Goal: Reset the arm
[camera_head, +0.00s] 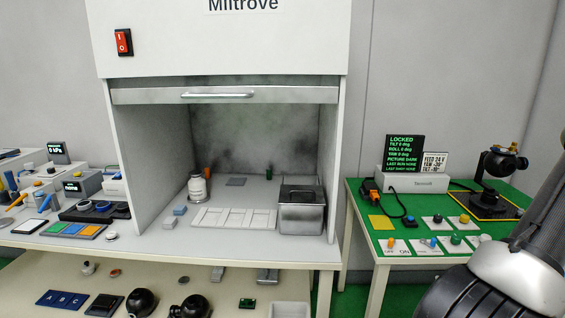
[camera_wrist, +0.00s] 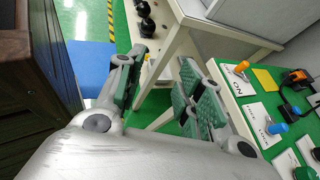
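My gripper (camera_wrist: 165,62) shows in the wrist view with its two green-padded fingers spread apart. Nothing is between the fingers. It hangs in front of the gap beside the white bench and the green-topped table (camera_wrist: 262,120). In the head view my arm fills the lower right, in front of the right end of the green table (camera_head: 375,215). The fingers do not show in the head view.
A white fume hood (camera_head: 225,50) stands on the bench, with a jar (camera_head: 198,188) and a metal bin (camera_head: 301,212) inside. The green table carries a display screen (camera_head: 404,153), a small gimbal stand (camera_head: 497,170) and several knob cards. A brown cabinet (camera_wrist: 38,70) is close on the left in the wrist view.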

